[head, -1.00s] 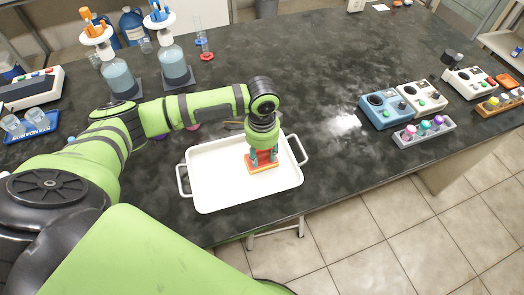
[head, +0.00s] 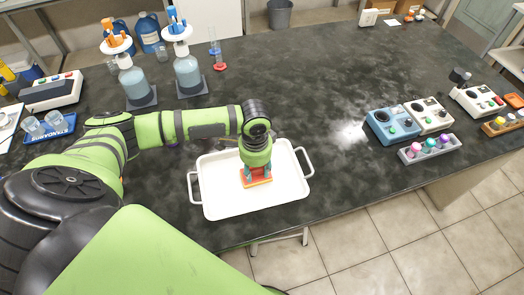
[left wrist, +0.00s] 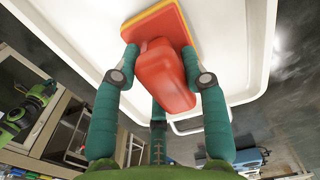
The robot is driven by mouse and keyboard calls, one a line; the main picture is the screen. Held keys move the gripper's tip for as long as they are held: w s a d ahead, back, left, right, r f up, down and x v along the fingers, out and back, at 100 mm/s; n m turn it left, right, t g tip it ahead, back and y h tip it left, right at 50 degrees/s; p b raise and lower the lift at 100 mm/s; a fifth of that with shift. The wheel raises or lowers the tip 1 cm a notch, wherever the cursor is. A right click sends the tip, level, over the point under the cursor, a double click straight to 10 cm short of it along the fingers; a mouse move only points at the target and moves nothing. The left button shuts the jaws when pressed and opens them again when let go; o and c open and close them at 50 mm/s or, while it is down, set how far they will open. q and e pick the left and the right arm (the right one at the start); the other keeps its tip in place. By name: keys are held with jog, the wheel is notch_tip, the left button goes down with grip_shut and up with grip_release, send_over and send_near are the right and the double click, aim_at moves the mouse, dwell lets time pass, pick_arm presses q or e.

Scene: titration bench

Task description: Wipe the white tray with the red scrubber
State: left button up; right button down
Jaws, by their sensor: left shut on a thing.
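The white tray (head: 225,195) lies on the dark bench near its front edge, with a handle at each end. The red scrubber (head: 258,183) has a red handle and a yellow layer in its base. It sits on the tray's floor near the middle, and seems to touch it. My left gripper (head: 257,174) points down and is shut on the scrubber's handle. In the left wrist view, the teal fingers (left wrist: 164,75) grip both sides of the red scrubber handle (left wrist: 172,83), over the white tray (left wrist: 230,40).
A blue device (head: 392,124) and a rack of coloured caps (head: 430,149) stand at the right. The bench between tray and devices is clear.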

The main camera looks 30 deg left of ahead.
aim_at(270, 173)
pick_arm(q)
jog(key=shift+p, duration=0.35)
jog(key=shift+w+d+f, duration=0.1)
jog(key=shift+d+f, duration=0.05)
jog(key=shift+w+d+f, duration=0.2)
jog(key=shift+w+d, duration=1)
jog(key=shift+d, duration=0.15)
jog(key=r+p, duration=0.3)
jog(key=shift+w+r+p, duration=0.2)
jog(key=shift+p, duration=0.15)
jog(key=shift+r+p, duration=0.6)
jog(key=shift+r, duration=0.75)
jog(key=shift+a, duration=0.1)
